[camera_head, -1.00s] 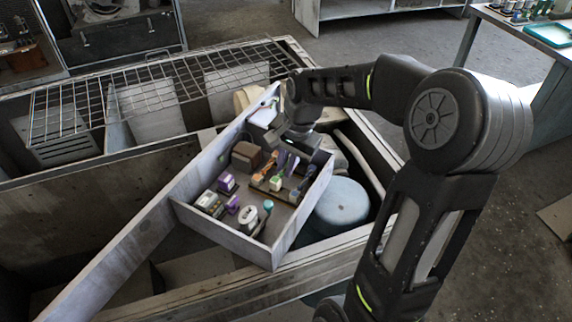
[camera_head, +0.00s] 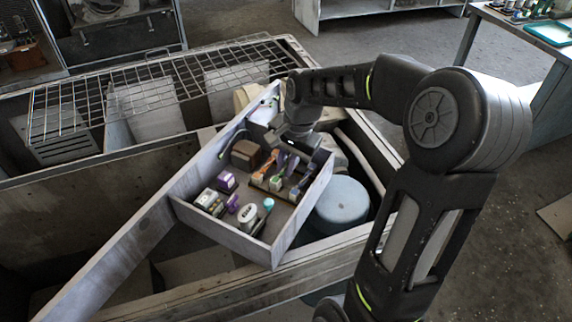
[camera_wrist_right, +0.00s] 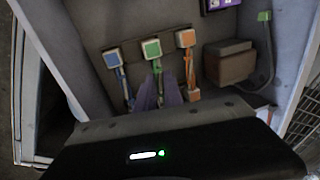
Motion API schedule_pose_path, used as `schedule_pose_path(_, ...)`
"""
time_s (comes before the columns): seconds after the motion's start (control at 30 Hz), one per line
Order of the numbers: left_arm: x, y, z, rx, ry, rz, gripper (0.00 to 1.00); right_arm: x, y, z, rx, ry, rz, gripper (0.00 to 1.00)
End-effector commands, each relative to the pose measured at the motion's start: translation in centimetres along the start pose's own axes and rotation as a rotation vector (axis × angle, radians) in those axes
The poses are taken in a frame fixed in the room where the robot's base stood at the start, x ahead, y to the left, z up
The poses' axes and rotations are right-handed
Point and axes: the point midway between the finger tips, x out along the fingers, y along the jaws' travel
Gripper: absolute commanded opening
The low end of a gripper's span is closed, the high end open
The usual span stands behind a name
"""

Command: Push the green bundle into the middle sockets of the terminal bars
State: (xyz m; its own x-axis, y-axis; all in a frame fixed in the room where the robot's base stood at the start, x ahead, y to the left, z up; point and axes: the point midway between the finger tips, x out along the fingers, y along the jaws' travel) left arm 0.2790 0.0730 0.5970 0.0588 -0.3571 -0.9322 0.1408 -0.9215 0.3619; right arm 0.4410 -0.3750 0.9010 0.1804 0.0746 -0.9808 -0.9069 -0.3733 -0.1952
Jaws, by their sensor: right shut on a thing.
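The green bundle (camera_wrist_right: 151,48) shows in the right wrist view as a cable with a green-faced pale block at its far end, between a blue bundle (camera_wrist_right: 112,59) and an orange bundle (camera_wrist_right: 186,39). My right gripper (camera_wrist_right: 160,88) is shut on the green bundle's cable, its purple-grey fingers on either side. In the head view the gripper (camera_head: 291,160) reaches down into the tray. The green block (camera_head: 275,184) sits at the middle of the near dark terminal bar (camera_head: 265,188). How deep it sits, and the far bar, cannot be made out. My left gripper is out of view.
The walled tray (camera_head: 225,237) rests over a large open housing. A brown box (camera_head: 245,154), purple parts (camera_head: 227,182) and a white rounded part (camera_head: 247,217) stand in it. A wire grid (camera_head: 140,85) lies behind; a blue-grey cylinder (camera_head: 342,203) is to the right.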

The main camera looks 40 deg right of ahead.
Motion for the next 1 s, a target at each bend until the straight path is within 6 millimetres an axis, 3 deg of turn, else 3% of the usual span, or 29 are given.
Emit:
schedule_pose_path(0.67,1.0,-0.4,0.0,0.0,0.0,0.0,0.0,1.4,0.3,0.0,0.0,0.0,0.0,0.0)
schedule_pose_path(0.7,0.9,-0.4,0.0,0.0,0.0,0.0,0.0,1.3,0.3,0.0,0.0,0.0,0.0,0.15)
schedule_pose_path(1.0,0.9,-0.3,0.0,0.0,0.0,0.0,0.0,1.3,0.3,0.0,0.0,0.0,0.0,0.37)
